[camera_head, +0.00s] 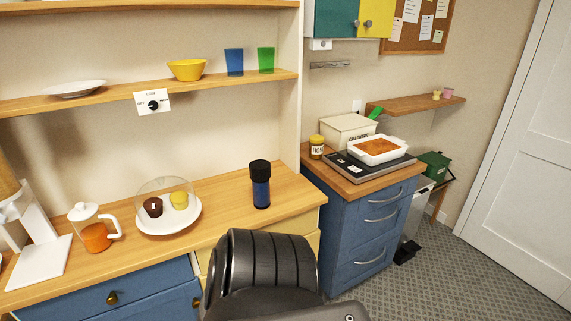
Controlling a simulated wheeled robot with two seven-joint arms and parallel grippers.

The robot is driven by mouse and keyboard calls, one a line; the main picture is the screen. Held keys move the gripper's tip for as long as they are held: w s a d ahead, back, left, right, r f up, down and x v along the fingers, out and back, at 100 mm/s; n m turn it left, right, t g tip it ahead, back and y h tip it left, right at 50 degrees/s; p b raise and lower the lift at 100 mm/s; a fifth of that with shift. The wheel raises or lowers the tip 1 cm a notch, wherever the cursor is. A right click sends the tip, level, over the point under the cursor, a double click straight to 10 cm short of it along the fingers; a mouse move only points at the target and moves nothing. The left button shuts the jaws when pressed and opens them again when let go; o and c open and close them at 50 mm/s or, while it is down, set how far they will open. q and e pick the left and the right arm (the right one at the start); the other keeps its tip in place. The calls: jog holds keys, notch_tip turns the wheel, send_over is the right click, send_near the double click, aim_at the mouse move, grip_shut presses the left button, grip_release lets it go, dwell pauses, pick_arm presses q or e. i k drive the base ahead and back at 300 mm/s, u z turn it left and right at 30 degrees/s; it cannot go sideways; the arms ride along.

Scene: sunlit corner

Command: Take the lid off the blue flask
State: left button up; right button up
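Neither of my grippers shows in this view. A large black ribbed part, which looks like one of my arm links, fills the bottom middle, in front of the counter and below the flask.
Left of the flask, a clear dome covers two cupcakes on a white plate (157,227). A glass jug (95,236) of orange drink stands further left. The shelf above holds a yellow bowl (187,70) and two cups. A blue cabinet (365,240) stands right.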

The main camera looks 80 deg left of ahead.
aim_at(261, 190)
jog(key=u, duration=0.3)
jog(key=i, duration=0.8)
jog(key=u, duration=1.45)
jog(key=i, duration=0.65)
jog(key=u, duration=0.6)
